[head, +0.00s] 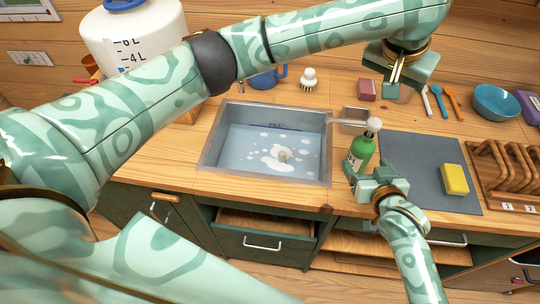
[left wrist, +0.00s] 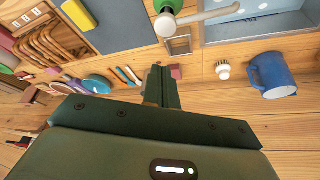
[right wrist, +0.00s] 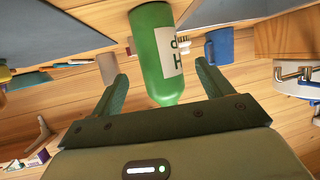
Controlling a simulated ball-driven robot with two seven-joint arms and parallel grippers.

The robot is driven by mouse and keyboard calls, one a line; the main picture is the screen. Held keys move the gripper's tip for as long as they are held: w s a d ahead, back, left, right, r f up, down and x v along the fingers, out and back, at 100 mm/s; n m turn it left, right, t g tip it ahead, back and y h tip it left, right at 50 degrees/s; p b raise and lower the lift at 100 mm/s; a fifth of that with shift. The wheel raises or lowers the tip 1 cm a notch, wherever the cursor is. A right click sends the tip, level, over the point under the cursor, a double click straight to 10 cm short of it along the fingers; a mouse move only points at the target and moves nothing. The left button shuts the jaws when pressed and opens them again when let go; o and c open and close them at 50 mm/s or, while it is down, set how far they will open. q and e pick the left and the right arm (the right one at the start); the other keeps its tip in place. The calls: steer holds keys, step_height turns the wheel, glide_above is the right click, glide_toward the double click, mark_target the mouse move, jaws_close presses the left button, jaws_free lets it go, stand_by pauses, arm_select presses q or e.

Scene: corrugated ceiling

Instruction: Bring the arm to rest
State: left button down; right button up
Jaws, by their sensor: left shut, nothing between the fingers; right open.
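My left gripper (head: 393,77) is shut and empty, held above the back of the counter to the right of the sink; its closed fingers also show in the left wrist view (left wrist: 160,85). My right gripper (head: 370,172) is open at the front of the counter, close to the green soap bottle (head: 360,153). In the right wrist view the green bottle (right wrist: 152,45) shows between the two spread fingers (right wrist: 163,85). I cannot tell whether either finger touches it. The bottle stands upright beside the sink.
The sink (head: 325,160) holds sudsy water. A blue mug (left wrist: 270,75) and a brush (head: 309,80) stand behind it. A yellow sponge (head: 454,180) lies on the grey mat (head: 415,150). A wooden rack (head: 500,165), a teal bowl (head: 496,101) and utensils (head: 440,100) are at right.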

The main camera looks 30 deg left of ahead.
steer(key=v, duration=0.5)
steer(key=shift+s+d+r, duration=0.2)
steer(key=shift+s, duration=0.15)
